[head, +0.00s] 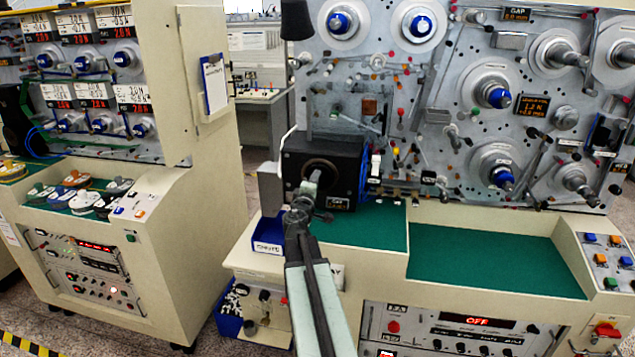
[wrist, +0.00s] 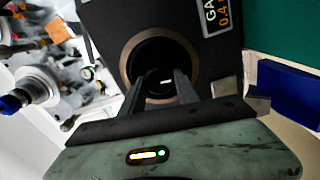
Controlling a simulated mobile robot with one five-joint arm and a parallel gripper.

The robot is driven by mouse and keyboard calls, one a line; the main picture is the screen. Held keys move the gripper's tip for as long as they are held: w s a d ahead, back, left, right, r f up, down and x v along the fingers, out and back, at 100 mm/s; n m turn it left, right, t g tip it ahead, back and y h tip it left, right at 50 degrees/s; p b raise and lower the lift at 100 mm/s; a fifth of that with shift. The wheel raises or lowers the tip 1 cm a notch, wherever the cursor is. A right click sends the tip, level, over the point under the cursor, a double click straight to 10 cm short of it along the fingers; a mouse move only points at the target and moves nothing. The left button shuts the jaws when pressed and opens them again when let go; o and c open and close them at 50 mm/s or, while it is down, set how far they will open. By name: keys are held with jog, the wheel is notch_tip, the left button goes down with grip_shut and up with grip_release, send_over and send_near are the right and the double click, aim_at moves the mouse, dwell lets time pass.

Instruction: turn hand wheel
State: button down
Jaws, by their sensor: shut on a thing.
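A black box-shaped unit (head: 345,150) stands on the green bench at the left of the panel. Its front has a dark round opening with a tan ring, seen in the wrist view as a ring (wrist: 188,55). A dark hub, which I take for the hand wheel (wrist: 158,52), sits inside the ring. My gripper (head: 312,180) reaches up to this front. In the wrist view my gripper (wrist: 160,80) has its two fingers on a small dark part at the hub, shut on it. The fingers hide much of that part, and its full shape cannot be told.
A blue bin (head: 268,236) sits just left below the black unit. The panel (head: 450,120) behind holds several spindles and rollers. A bare green mat (head: 490,262) lies to the right. Another machine (head: 90,180) stands at the left, with a walkway between.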

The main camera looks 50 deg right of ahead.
jog(key=shift+a+m, duration=0.1)
jog(key=shift+m, duration=2.1)
jog(key=c, duration=0.9)
grip_release()
